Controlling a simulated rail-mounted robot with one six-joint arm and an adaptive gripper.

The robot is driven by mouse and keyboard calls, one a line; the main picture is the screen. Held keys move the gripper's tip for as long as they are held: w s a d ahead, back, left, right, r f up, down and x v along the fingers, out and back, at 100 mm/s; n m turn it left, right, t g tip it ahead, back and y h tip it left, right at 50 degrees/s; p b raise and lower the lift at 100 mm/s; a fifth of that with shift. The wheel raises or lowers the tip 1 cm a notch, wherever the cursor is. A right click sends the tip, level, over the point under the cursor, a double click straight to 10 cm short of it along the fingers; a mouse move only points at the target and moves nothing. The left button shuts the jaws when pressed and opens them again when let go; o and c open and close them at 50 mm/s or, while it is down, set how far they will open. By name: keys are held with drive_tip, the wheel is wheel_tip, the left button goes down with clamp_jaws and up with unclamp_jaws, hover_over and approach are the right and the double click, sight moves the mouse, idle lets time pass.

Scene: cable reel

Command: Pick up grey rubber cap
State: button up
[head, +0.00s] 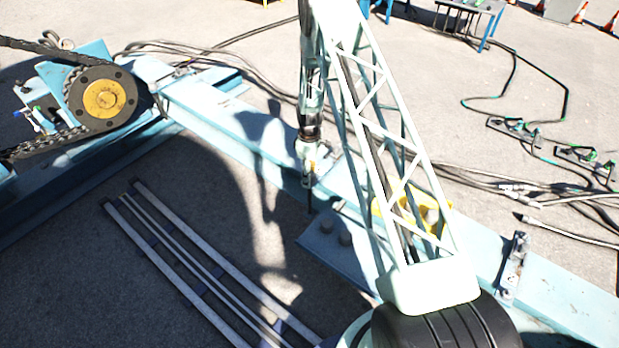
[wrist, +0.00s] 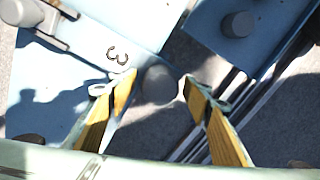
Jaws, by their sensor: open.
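My gripper (wrist: 158,78) is open in the wrist view, its two yellow-padded fingers spread apart. A round grey rubber cap (wrist: 160,86) shows between the fingertips, with a gap on each side; its height relative to the tips is unclear. A second grey cap (wrist: 237,24) stands on a blue plate at upper right. In the head view my gripper (head: 309,182) points down beside the blue beam.
The long blue beam (head: 228,117) runs behind my gripper. Metal rails (head: 205,262) lie on the ground at left. A yellow part (head: 428,213) sits behind my arm.

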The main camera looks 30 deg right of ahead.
drive_tip(key=c, duration=0.9)
drive_tip(key=shift+r+p, duration=0.35)
drive_tip(key=shift+r, duration=1.1)
drive_tip(key=s+a, duration=0.1)
drive_tip(key=s, duration=0.4)
drive_tip(key=s+a+r+p, duration=0.1)
drive_tip(key=s, duration=0.4)
drive_tip(key=s+a+r+p, duration=0.1)
drive_tip(key=s, duration=0.4)
drive_tip(key=shift+s+a, duration=0.3)
drive_tip(key=shift+a, duration=0.1)
drive_tip(key=shift+r, duration=0.2)
drive_tip(key=shift+r+p, duration=0.9)
drive_tip(key=shift+r, duration=1.95)
